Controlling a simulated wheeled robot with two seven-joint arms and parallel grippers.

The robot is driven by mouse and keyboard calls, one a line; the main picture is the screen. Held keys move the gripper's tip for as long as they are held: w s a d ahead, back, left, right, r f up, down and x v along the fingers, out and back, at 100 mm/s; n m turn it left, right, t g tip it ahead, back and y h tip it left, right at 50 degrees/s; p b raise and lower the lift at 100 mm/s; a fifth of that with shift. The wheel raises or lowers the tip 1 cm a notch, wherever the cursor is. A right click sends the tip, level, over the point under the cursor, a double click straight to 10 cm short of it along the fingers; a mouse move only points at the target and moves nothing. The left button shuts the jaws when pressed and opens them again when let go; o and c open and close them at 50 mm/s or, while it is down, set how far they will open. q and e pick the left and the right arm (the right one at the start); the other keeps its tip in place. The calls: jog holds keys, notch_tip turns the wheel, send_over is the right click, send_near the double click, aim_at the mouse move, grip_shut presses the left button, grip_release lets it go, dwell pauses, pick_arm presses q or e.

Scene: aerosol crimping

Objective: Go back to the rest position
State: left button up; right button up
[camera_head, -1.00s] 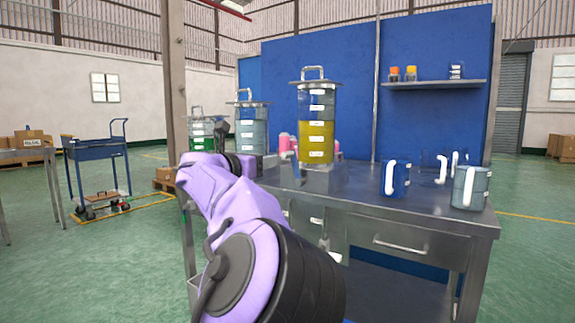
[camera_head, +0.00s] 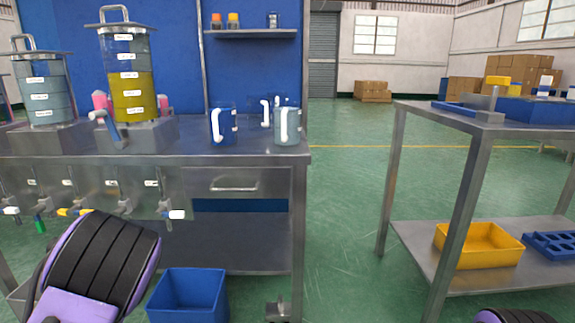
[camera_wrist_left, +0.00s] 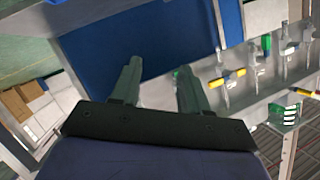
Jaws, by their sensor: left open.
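My left gripper shows in the left wrist view (camera_wrist_left: 160,85). Its two dark green-grey fingers are spread apart with nothing between them. The steel bench and its row of coloured taps lie beyond the fingers. In the head view only a purple and black part of my left arm shows at the lower left, in front of the bench, and the gripper itself is hidden. A small black and purple part of my own body shows at the bottom right edge. My right gripper does not show.
The steel bench (camera_head: 240,158) carries tanks, including one with yellow liquid (camera_head: 128,85), a blue jug (camera_head: 222,126) and a grey jug (camera_head: 286,126). A blue bin (camera_head: 188,295) sits below. A steel table (camera_head: 445,118) stands right, with a yellow tray (camera_head: 478,245) on its lower shelf. Green floor between is clear.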

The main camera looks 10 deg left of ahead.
pick_arm(q)
jog(key=s+d+f+n+g, duration=0.3)
jog(key=s+d+f, duration=0.1)
jog(key=s+f, duration=0.4)
jog(key=s+d+f+n+g, duration=0.3)
jog(key=s+d+f, duration=0.25)
jog(key=f, duration=0.35)
jog(key=s+d+f+n+g+h, duration=0.1)
jog(key=s+d+f+g+h, duration=0.1)
jog(key=s+d+f, duration=0.4)
jog(key=s+d+f+n+g+h, duration=0.1)
jog(key=s+d+f+g, duration=0.15)
jog(key=s, duration=0.65)
notch_tip(320, 180, up, 32)
jog(key=s+p, duration=0.1)
jog(key=p, duration=3.2)
jog(key=shift+s+d, duration=0.25)
jog(key=shift+d, duration=0.15)
jog(key=shift+r, duration=0.1)
